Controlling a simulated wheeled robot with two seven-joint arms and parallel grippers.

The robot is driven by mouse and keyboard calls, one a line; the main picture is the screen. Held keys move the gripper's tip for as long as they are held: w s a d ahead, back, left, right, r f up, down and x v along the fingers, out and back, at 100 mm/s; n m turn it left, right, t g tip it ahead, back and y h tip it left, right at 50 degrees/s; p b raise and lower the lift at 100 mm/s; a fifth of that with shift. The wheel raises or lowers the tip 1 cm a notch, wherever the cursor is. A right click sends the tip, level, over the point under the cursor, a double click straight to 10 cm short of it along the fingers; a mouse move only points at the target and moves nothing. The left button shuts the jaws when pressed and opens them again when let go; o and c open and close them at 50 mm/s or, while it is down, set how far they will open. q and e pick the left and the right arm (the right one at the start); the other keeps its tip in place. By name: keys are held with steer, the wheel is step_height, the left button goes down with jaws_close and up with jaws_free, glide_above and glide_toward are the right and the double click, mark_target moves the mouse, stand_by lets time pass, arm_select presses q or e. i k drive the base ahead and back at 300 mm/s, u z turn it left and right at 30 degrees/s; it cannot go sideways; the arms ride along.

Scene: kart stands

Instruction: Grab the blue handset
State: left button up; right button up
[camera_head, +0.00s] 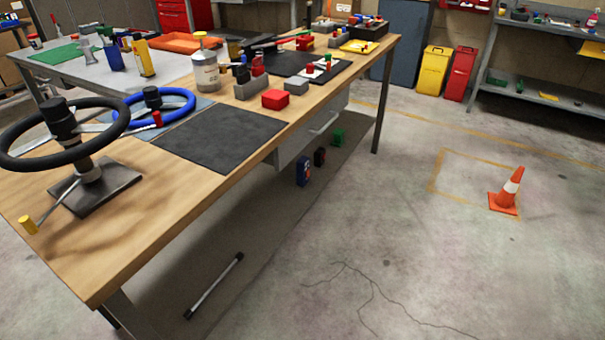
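Neither of my grippers shows in the head view. A small upright blue item (303,172) with a little red on it stands low under the wooden workbench (160,213), near its right side. It may be the blue handset, but it is too small to tell. A black item (320,156) and a green item (338,137) stand behind it in a row. Nothing is touching the blue item that I can see.
Two steering wheels, one black (62,168) and one blue (190,105), are on the bench with a dark mat (220,138). A rod (214,286) lies low beneath the bench. An orange cone (507,190) stands right; the floor between is clear.

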mark_target(302, 164)
steer(key=u, duration=0.55)
steer(key=k, duration=0.65)
steer(key=z, duration=0.3)
steer(key=i, duration=0.85)
steer(key=z, duration=0.8)
steer(key=i, duration=1.25)
steer(key=u, duration=1.25)
steer(key=i, duration=0.65)
steer(key=u, duration=0.75)
